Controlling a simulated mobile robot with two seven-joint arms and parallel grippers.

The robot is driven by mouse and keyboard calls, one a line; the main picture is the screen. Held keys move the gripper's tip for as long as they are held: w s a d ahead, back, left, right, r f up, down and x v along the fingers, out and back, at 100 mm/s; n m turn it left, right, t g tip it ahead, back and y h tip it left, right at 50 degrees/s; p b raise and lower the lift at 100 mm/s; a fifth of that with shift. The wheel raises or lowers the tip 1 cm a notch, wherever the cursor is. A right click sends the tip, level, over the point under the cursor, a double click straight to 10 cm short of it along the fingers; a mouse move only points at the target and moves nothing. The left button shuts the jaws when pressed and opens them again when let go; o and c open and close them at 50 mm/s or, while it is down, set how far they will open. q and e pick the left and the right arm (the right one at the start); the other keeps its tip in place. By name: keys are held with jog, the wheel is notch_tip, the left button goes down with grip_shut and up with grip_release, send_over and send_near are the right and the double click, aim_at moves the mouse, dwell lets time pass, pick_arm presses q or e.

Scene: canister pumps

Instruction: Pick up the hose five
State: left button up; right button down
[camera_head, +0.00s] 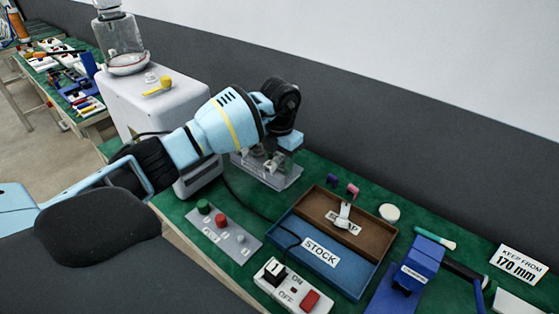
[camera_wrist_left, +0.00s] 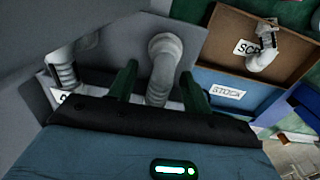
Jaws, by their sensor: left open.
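My left gripper (camera_head: 274,158) is open and points down over a grey rack (camera_head: 280,180) beside the white machine. In the left wrist view, a grey corrugated elbow hose (camera_wrist_left: 163,62) stands between the two dark green fingers of this gripper (camera_wrist_left: 160,85), with gaps at its sides. A second grey hose (camera_wrist_left: 62,70) stands to the left, outside the fingers. A white label below that hose is mostly hidden, so I cannot tell which hose is number five. My right gripper is not in view.
A brown scrap tray (camera_head: 318,201) holds another grey hose (camera_head: 343,216). A blue stock tray (camera_head: 335,277) sits in front of it. The white machine (camera_head: 150,108) stands close on the left. A button panel (camera_head: 222,236) and a switch box (camera_head: 288,285) lie near the front edge.

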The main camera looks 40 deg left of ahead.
pick_arm(q)
jog(key=shift+f, duration=0.15)
grip_shut()
dwell(0.4)
